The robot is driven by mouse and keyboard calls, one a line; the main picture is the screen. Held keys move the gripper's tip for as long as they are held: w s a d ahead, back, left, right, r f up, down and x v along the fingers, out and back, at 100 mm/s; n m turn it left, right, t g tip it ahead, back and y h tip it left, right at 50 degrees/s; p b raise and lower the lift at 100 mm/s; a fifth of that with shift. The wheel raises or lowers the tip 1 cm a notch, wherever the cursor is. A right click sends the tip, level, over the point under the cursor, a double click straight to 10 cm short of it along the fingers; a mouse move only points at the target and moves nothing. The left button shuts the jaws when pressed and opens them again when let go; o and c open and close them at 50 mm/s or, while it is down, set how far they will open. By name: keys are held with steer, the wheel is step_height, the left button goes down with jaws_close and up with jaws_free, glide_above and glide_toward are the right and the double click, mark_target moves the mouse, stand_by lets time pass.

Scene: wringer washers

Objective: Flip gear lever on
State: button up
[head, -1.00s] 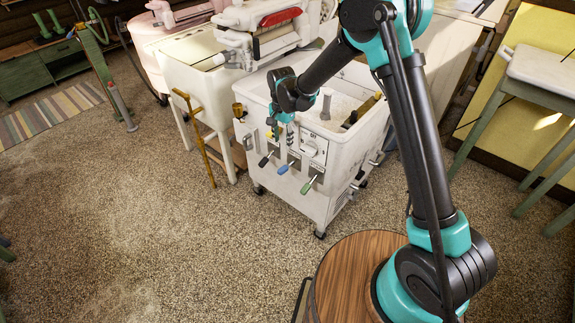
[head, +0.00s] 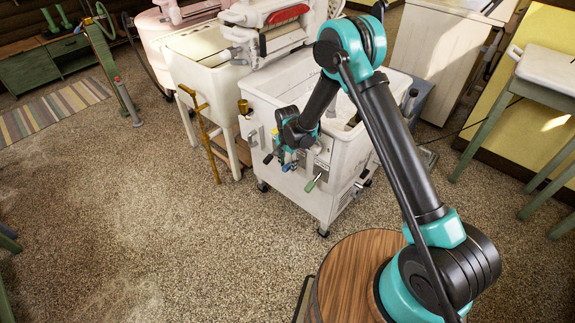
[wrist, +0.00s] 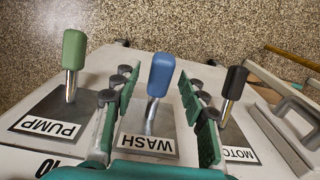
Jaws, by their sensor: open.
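The white wringer washer (head: 330,195) has a front panel with three levers. In the wrist view a green lever (wrist: 74,52) sits on a plate marked PUMP, a blue lever (wrist: 161,75) on a plate marked WASH, and a black lever (wrist: 234,83) on a plate partly reading MOTO. No label reading "gear" shows. My gripper (wrist: 162,88) is open, with one finger on each side of the blue lever and a visible gap to each. In the head view my gripper (head: 291,161) is at the panel and partly hides the blue lever.
A metal handle (wrist: 293,115) lies right of the black lever in the wrist view. The floor in front is clear.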

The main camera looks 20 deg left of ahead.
steer(key=shift+f, duration=0.1)
jaws_close()
stand_by(0.4)
